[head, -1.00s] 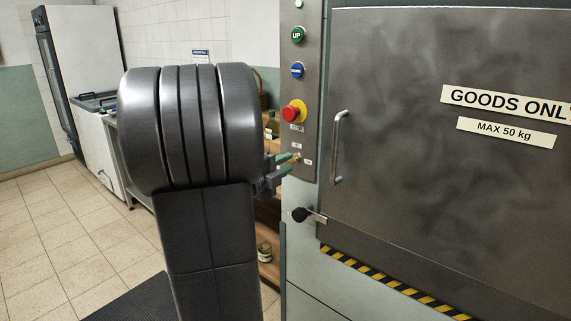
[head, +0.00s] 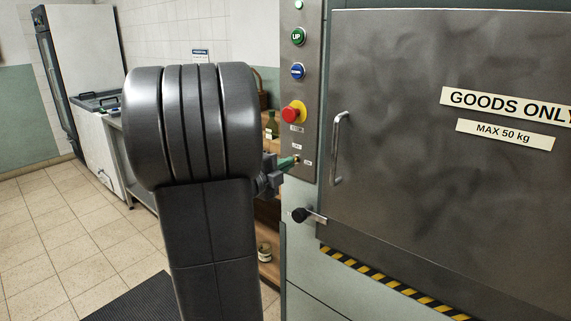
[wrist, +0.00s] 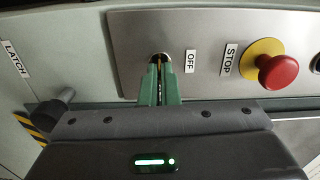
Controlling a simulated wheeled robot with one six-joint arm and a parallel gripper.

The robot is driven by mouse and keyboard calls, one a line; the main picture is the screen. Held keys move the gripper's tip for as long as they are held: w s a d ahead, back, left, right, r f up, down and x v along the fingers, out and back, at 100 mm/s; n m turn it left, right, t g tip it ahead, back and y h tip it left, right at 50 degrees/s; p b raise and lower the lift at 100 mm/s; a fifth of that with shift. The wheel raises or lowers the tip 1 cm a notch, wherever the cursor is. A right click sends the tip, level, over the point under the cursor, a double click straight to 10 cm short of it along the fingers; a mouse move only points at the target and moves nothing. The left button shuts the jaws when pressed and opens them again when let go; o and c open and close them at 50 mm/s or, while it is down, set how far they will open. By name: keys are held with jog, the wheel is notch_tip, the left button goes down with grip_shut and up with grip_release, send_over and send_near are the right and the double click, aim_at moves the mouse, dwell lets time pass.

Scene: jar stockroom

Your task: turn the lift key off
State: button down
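The lift key (wrist: 160,60) is a small brass-coloured piece in a round lock on the grey control panel. My gripper (wrist: 160,78) has its green fingers close together on it, with only a narrow gap between them. In the head view my gripper (head: 296,160) reaches the panel from the left, at the lock below the red stop button. The OFF label (wrist: 191,61) is beside the lock in the wrist view and above it in the head view. The fingers hide most of the key, so I cannot tell which way it points.
The red STOP button (head: 293,114) on its yellow collar is just above the lock. Blue (head: 297,71) and green UP (head: 298,36) buttons are higher. The door handle (head: 338,148) and black latch knob (head: 299,215) stick out nearby. Shelves with jars stand behind my arm.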

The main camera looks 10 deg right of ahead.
jog(key=n+p, duration=0.3)
jog(key=shift+r+n, duration=0.15)
jog(key=shift+n, duration=0.25)
jog(key=n+p, duration=0.4)
jog(key=n, duration=0.1)
jog(key=shift+p, duration=0.3)
jog(key=n+p, duration=0.3)
jog(key=n, duration=0.2)
jog(key=shift+f+n+p, duration=0.2)
jog(key=shift+n+p, duration=1.15)
jog(key=shift+n, duration=0.45)
jog(key=c, duration=1.7)
grip_release()
jog(key=shift+a, duration=0.1)
